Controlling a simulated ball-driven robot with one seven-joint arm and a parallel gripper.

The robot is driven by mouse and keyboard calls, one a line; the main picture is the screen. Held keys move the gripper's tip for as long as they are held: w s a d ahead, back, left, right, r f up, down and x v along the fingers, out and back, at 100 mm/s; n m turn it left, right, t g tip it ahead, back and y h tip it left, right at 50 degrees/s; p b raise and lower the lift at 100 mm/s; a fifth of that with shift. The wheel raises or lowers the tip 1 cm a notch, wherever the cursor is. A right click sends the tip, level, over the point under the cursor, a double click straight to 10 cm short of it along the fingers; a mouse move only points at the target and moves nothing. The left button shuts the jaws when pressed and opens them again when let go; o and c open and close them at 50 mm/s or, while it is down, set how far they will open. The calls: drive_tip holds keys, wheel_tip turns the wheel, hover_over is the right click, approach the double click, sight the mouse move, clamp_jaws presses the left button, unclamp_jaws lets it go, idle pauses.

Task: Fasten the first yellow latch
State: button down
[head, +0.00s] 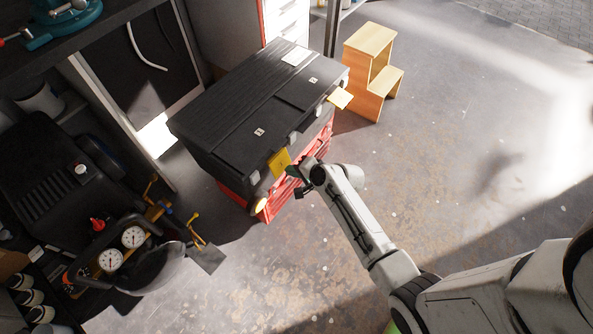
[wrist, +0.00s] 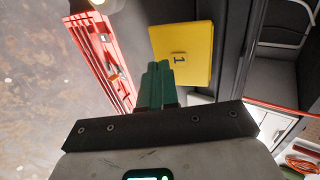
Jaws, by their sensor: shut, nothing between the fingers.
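The first yellow latch (head: 279,162) is on the front edge of a black toolbox lid (head: 235,105), near the lid's near corner. In the wrist view the latch (wrist: 185,38) is a flat yellow plate marked "1". I cannot tell if it is fastened. A second yellow latch (head: 341,97) sticks out from the same edge, farther right. My gripper (head: 292,171) is just beside the first latch. Its green fingers (wrist: 156,72) are shut and empty, with the tips by the latch's lower left edge in the wrist view. I cannot tell whether they touch it.
The toolbox's red lower part (head: 297,180) is below the lid. A wooden step stool (head: 370,62) stands to its right. A dark machine with gauges (head: 134,237) is at the left. A workbench (head: 85,35) is at the upper left. The floor (head: 450,150) on the right is clear.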

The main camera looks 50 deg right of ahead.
drive_tip(key=t+b, duration=0.1)
drive_tip(key=f+b, duration=0.1)
drive_tip(key=b, duration=0.1)
drive_tip(key=shift+w+t, duration=0.2)
drive_tip(key=shift+t, duration=0.2)
drive_tip(key=shift+r, duration=0.15)
drive_tip(key=shift+r+p, duration=0.65)
drive_tip(key=shift+p, duration=0.05)
